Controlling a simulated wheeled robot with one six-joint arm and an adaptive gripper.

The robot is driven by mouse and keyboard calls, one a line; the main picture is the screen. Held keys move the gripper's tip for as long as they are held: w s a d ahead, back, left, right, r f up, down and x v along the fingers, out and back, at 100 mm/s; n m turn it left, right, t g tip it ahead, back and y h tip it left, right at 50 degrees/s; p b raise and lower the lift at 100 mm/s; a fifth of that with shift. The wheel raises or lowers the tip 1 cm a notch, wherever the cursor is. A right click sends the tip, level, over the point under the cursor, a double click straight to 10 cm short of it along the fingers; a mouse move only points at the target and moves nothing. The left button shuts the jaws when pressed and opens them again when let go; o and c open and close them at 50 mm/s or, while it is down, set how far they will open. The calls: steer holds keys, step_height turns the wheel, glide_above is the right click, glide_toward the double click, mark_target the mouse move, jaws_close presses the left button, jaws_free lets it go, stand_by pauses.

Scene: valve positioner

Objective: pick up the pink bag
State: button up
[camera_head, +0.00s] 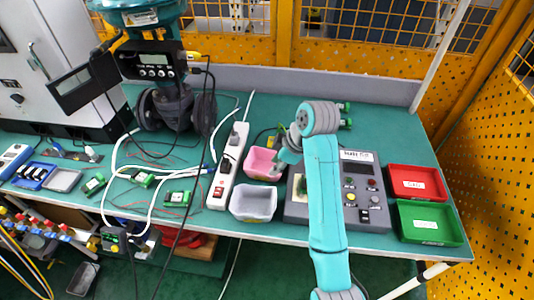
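A small pink open-topped container (258,163) stands on the green table, between the white power strip and the grey control box. It is the only pink thing that I can make out, and I cannot tell whether it is a bag or a tray. My gripper (277,170) points down at its right side, at or over its rim. The fingers are small and partly hidden by my wrist, so I cannot tell whether they are open, or whether they touch the pink container.
A grey-white tray (253,203) sits just in front of the pink container. The power strip (218,188) stands close on the left, the control box (375,213) on the right. A red tray (417,182) and green tray (430,222) lie at the right end. Cables and small boards clutter the left.

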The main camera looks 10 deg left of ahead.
mark_target(264, 175)
steer(key=x, duration=1)
steer(key=shift+w+a+f, duration=0.15)
steer(key=shift+w+f, duration=0.2)
jaws_close()
